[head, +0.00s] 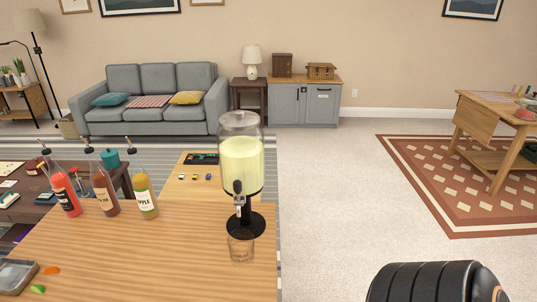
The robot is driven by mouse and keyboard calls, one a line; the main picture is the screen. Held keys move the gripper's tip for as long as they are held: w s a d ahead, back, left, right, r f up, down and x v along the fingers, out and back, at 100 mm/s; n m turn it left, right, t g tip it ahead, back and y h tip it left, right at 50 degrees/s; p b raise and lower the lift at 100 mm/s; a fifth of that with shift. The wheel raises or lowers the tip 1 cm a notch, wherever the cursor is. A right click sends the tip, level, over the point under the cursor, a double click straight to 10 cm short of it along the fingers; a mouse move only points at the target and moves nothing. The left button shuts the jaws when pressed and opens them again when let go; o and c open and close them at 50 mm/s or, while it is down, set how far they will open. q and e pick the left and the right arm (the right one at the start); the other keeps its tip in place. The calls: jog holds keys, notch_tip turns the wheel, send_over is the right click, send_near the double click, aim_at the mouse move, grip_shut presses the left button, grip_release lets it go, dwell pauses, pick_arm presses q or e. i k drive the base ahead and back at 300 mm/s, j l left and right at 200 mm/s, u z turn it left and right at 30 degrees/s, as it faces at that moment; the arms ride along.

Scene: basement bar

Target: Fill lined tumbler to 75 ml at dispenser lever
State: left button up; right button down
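A clear dispenser (242,160) of pale yellow liquid stands on a black base near the right edge of the wooden counter (185,245). Its dark tap and lever (238,188) face me. A clear glass tumbler (240,250) stands upright on the counter at the front of the base, below the tap. It looks empty; its lines are too small to make out. I cannot tell whether it is directly under the spout. Neither gripper shows. Only a black ribbed part of my arm shows at the bottom right, apart from the counter.
Bottles with red, brown and yellow-green contents (145,195) stand left of the dispenser. A grey tray (15,272) and small orange and green pieces lie at the front left. Open carpet (330,190) lies right of the counter.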

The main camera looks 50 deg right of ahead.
aim_at(237, 185)
jog(key=k+l, duration=0.1)
jog(key=l, duration=0.25)
jog(key=k+l, duration=0.15)
jog(key=l, duration=0.15)
jog(key=k+l, duration=0.1)
jog(key=l, duration=0.25)
jog(key=k+l, duration=0.15)
jog(key=l, duration=0.15)
